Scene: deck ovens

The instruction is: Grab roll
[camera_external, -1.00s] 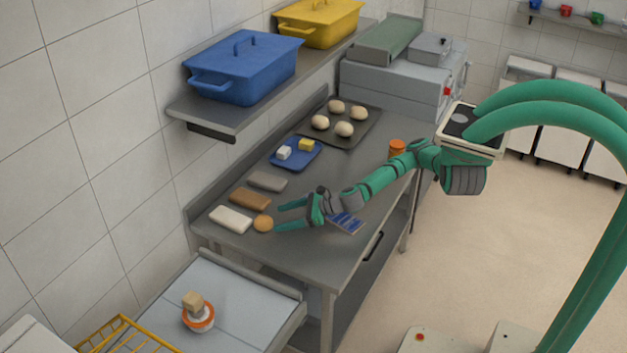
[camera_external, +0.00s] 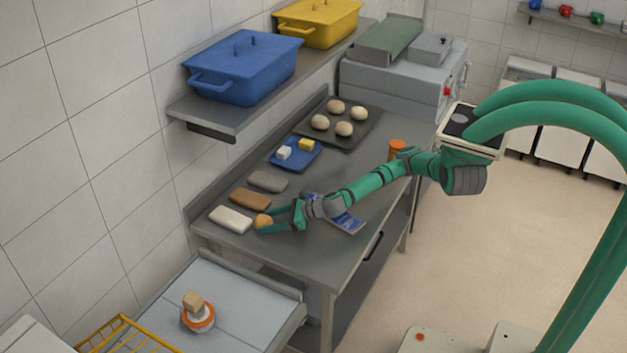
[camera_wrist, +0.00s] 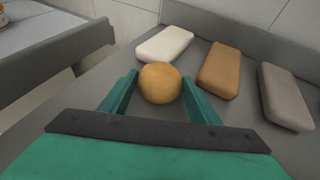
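The roll (camera_external: 263,221) is a small round golden-brown ball on the steel counter near its front left end. In the wrist view the roll (camera_wrist: 160,84) sits between the two green fingers. My gripper (camera_external: 266,222) is low over the counter, with one finger on each side of the roll. The fingers of my gripper (camera_wrist: 160,78) are spread about as wide as the roll. They look open, and whether they touch its sides is hard to tell. The roll appears to rest on the counter.
A white block (camera_external: 231,219), a brown block (camera_external: 250,199) and a grey block (camera_external: 267,181) lie behind the roll along the wall. A blue tray (camera_external: 309,161) and a dark baking tray (camera_external: 352,141) stand farther back. A blue-and-white item (camera_external: 347,222) lies under my arm.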

